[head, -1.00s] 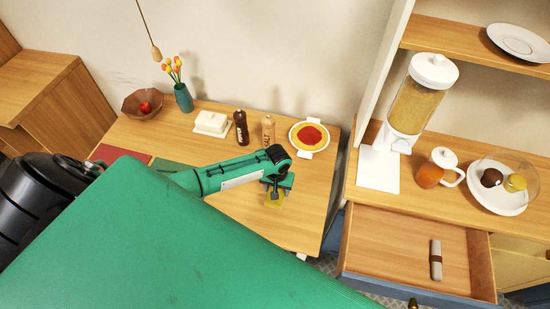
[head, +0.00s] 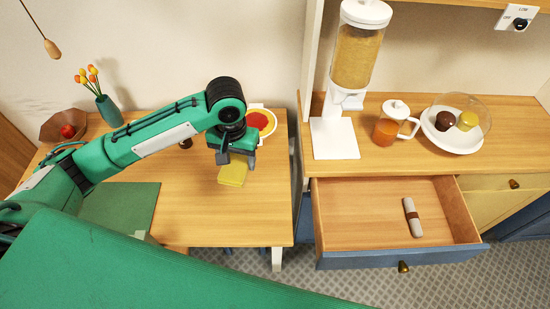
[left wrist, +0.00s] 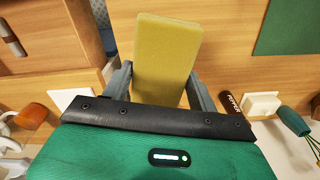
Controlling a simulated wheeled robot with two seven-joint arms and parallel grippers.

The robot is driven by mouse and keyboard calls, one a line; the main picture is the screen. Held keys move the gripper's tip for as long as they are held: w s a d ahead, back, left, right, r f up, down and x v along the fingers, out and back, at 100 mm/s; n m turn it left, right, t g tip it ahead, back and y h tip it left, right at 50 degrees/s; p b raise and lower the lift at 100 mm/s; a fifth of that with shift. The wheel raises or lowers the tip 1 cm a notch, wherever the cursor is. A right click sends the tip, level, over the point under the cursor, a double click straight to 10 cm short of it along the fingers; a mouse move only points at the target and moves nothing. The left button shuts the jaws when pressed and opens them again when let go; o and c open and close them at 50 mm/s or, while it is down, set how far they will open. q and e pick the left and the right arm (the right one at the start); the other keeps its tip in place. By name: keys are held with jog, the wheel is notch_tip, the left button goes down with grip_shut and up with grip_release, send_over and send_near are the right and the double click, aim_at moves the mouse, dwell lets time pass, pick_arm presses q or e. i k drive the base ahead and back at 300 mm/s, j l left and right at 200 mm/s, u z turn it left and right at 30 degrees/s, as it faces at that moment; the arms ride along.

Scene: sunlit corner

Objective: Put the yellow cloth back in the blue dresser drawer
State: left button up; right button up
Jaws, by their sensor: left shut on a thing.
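The yellow cloth (head: 233,173) is a folded flat pad, held in my left gripper (head: 236,156) above the right part of the wooden table. In the left wrist view the cloth (left wrist: 164,58) sticks out between the two fingers of the left gripper (left wrist: 160,85), which are shut on it. The blue dresser drawer (head: 360,260) is pulled open at the right, with a bare wooden inside. A grey roll with a brown band (head: 412,217) lies in its right part. The cloth is left of the drawer. My right gripper is not in view.
A cereal dispenser (head: 356,60), a jug of orange drink (head: 388,128) and a domed plate (head: 452,140) stand on the dresser top. A plate of red food (head: 262,122) is behind my gripper. The left part of the drawer is clear.

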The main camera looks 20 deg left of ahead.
aim_at(369, 228)
jog(key=i+l+u, duration=0.1)
jog(key=l+u, duration=0.2)
jog(key=l, duration=1)
jog(key=l+u, duration=0.3)
jog(key=l, duration=0.95)
jog(key=k, duration=0.05)
